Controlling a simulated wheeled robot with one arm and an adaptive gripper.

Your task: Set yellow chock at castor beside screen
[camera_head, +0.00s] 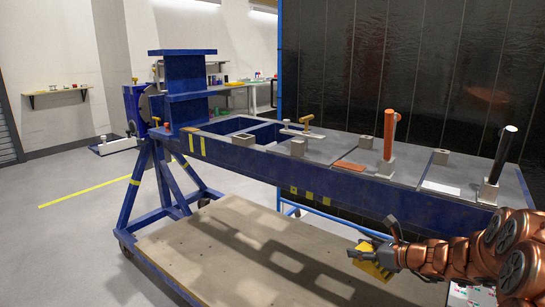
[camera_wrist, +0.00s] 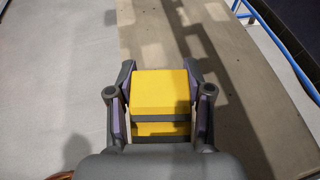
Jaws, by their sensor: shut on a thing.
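The yellow chock (camera_wrist: 161,90) is held between the two fingers of my gripper (camera_wrist: 161,85) in the wrist view. In the head view, the chock (camera_head: 372,269) hangs from my gripper (camera_head: 378,252) over the right part of the wooden deck of the blue jig. My gripper is shut on it. The dark screen (camera_head: 400,75) stands behind the jig, with a blue frame post at its left edge. I cannot see a castor close to the chock.
The blue rotary jig (camera_head: 260,158) carries clamps, an orange handle (camera_head: 389,135) and a black handle (camera_head: 504,145) on top. Its low wooden deck (camera_head: 235,250) spreads below. A blue rail (camera_head: 320,213) runs low by the screen.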

